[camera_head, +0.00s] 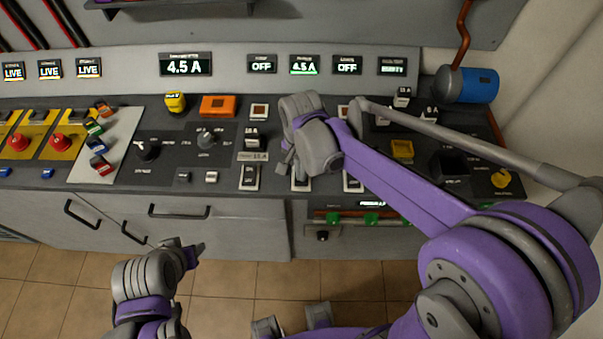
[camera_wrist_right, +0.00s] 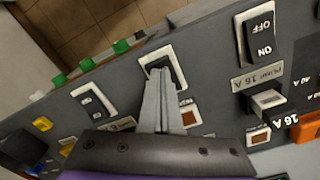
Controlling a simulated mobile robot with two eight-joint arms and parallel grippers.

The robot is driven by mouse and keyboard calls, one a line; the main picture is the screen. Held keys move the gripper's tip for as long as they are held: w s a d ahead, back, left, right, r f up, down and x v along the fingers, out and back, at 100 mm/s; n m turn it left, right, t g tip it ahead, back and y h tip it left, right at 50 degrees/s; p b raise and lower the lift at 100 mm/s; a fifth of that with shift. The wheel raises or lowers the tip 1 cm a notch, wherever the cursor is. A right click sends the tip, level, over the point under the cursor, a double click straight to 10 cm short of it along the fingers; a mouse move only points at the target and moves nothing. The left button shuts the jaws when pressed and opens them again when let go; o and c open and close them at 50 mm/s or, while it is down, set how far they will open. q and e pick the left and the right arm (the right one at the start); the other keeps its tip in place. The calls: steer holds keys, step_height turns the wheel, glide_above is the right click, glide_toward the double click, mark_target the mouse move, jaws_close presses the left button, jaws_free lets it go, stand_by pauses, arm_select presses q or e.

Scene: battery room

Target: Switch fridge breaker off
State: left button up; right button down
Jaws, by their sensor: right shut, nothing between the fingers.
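The fridge breaker is the middle rocker switch (camera_head: 300,184) of three on the console front, partly hidden by my right gripper (camera_head: 287,166). In the right wrist view this dark rocker in a white frame (camera_wrist_right: 164,62) lies right at the tips of my right gripper (camera_wrist_right: 161,78). The right gripper is shut and empty; whether it touches the rocker I cannot tell. The fridge display (camera_head: 304,65) reads 4.5 A in green. My left gripper (camera_head: 196,252) is low in front of the cabinet, away from the switches; its finger opening is unclear.
The pump rocker (camera_head: 249,177) stands left of the middle one, with its OFF and ON marks showing in the wrist view. Another rocker (camera_head: 352,183) stands to the right. A rotary knob (camera_head: 208,138) and an orange box (camera_head: 217,106) are on the panel.

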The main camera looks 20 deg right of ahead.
arm_select(q)
steer(key=shift+s+f+b, duration=0.15)
steer(key=shift+f+b, duration=0.25)
steer(key=shift+f, duration=0.15)
arm_select(e)
steer(key=shift+f, duration=0.7)
steer(key=shift+r, duration=0.1)
steer(key=shift+r+p, duration=1.9)
steer(key=shift+r, duration=1.65)
arm_select(q)
steer(key=r, duration=0.1)
steer(key=w+r, duration=0.1)
steer(key=r, duration=0.1)
steer(key=w+r, duration=0.1)
steer(key=r, duration=0.1)
arm_select(e)
steer(key=shift+f, duration=0.1)
steer(key=s+d+n+t, duration=0.5)
steer(key=s+n, duration=0.4)
steer(key=s, duration=0.3)
steer(key=shift+d+t, duration=0.4)
steer(key=shift+d, duration=0.4)
